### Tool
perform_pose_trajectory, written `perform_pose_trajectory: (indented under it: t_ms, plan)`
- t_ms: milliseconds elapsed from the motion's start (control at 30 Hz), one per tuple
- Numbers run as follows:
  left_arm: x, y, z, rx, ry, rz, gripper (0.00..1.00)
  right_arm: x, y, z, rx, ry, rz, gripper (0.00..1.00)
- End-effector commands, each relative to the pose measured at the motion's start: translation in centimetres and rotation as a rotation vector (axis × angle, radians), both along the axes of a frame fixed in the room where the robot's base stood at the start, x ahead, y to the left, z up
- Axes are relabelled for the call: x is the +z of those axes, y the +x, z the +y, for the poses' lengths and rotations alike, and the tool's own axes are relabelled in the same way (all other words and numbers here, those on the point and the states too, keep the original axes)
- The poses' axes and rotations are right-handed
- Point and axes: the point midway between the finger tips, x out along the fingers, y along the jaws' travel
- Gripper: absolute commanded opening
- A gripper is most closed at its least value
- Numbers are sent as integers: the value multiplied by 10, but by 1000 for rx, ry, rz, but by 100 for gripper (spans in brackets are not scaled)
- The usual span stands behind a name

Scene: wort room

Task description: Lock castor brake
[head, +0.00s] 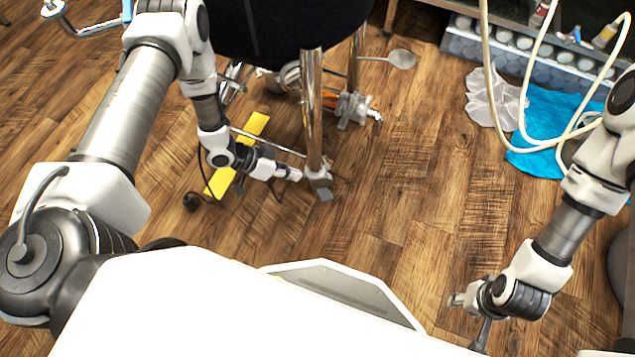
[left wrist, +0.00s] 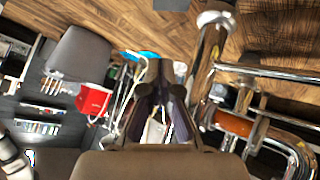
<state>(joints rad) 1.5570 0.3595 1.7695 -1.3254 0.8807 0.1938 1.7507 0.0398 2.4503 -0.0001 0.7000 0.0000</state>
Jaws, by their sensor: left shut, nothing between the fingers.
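A chrome leg (head: 312,110) comes down from a black-covered seat or frame and ends in a castor (head: 318,178) on the floor. A small grey tab (head: 325,194), apparently the brake pedal, sticks out at its foot. My left gripper (head: 296,174) is shut and empty, low above the floor just left of that castor; I cannot tell if it touches. In the left wrist view the closed fingers (left wrist: 160,98) are beside the chrome leg (left wrist: 205,58), with its foot (left wrist: 215,19) at the top. My right gripper (head: 468,312) is low at the right, its finger opening unclear.
Another castor (head: 352,107) with an orange part stands behind. A yellow strip (head: 237,155) and a dark cable lie left of the left gripper. A blue cloth (head: 545,120), a pale crumpled sheet (head: 493,97) and cream hoses (head: 525,100) are at the right. Floor between is clear.

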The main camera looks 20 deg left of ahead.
Motion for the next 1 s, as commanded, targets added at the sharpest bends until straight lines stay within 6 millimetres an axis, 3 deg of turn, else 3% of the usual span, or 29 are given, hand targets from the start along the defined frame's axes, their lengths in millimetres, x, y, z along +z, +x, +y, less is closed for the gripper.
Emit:
perform_pose_trajectory:
  t_ms: [167, 533, 600, 767, 1000]
  plan:
    - [-21, 6, -15, -3, 0, 0, 0, -23, 0, 0, 0, 0, 0, 40]
    - [-76, 30, -69, -4, 1, -1, 0, -86, 0, 0, 0, 0, 1, 40]
    - [-88, 26, -71, -1, 0, 2, 0, -94, 0, 0, 0, 0, 1, 40]
    - [-103, 21, -75, 0, 0, 2, 0, -104, 0, 0, -1, 0, 0, 40]
    - [-103, 20, -76, 1, 0, 1, 0, -104, 0, 0, -2, 0, -1, 40]
